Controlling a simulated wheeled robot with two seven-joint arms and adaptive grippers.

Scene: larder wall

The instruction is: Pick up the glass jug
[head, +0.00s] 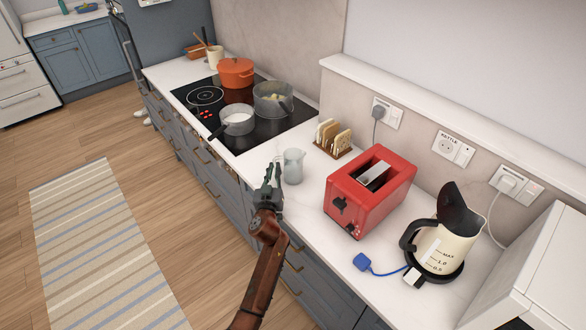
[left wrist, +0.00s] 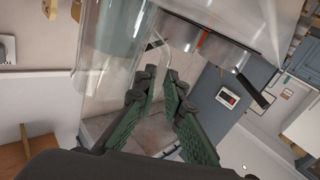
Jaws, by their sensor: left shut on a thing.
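The glass jug (head: 293,166) is a small clear pitcher, upright at the counter's front edge, between the hob and the toaster. Its clear wall (left wrist: 108,55) fills the upper left of the left wrist view. My left gripper (head: 270,176) is at the jug's left side, where its handle is. In the left wrist view its green-padded fingers (left wrist: 160,103) are shut on the jug, seemingly at the handle; the fingers partly hide the contact. I cannot tell whether the jug's base touches the counter. My right gripper is in neither view.
A red toaster (head: 370,190) stands right of the jug, with a toast rack (head: 333,138) behind. A kettle (head: 442,240) stands further right. On the hob (head: 262,133) are a small saucepan (head: 237,120), a grey pot (head: 273,99) and an orange pot (head: 236,72).

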